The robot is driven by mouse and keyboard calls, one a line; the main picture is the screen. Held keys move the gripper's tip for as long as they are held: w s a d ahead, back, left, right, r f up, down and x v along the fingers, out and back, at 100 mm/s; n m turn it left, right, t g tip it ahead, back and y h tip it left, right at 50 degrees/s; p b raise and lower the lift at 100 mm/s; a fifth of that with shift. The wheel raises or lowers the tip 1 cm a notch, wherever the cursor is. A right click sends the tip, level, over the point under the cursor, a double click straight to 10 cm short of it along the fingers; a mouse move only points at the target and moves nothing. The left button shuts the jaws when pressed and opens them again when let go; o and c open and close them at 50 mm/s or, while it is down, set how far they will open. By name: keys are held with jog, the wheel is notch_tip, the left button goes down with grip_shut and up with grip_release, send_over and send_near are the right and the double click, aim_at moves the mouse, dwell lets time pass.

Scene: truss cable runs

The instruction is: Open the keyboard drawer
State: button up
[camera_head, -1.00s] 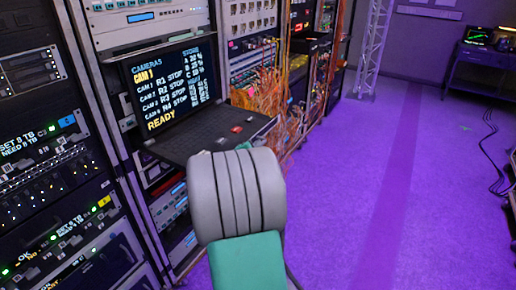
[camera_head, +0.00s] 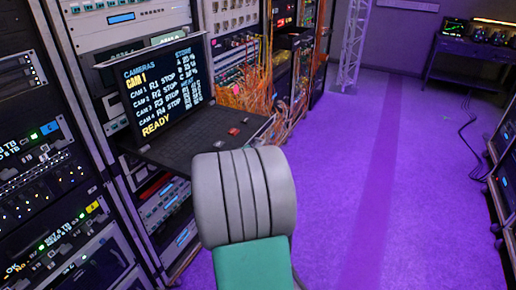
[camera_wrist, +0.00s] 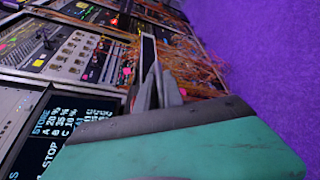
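The keyboard drawer (camera_head: 205,132) is a dark flat tray with keys and red buttons, standing out from the rack. A raised screen (camera_head: 165,90) at its back shows camera text; part of the screen also appears in the wrist view (camera_wrist: 65,110). In the head view my grey and green arm covers the tray's near right part and hides my gripper. In the wrist view my gripper (camera_wrist: 158,82) shows as narrow grey finger parts beyond the green wrist. The finger gap is unclear, and I cannot tell whether they touch the drawer.
Tall equipment racks (camera_head: 50,150) line the left side. Orange cables (camera_head: 250,92) hang beside the drawer. A truss post (camera_head: 352,45) and a desk (camera_head: 470,65) stand farther back. More equipment (camera_head: 505,150) is at the right edge.

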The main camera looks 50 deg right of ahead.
jog(key=o, duration=0.4)
jog(key=shift+w, duration=0.15)
jog(key=shift+o, duration=0.2)
jog(key=shift+a, duration=0.1)
jog(key=v, duration=0.7)
jog(key=shift+s+a, duration=0.25)
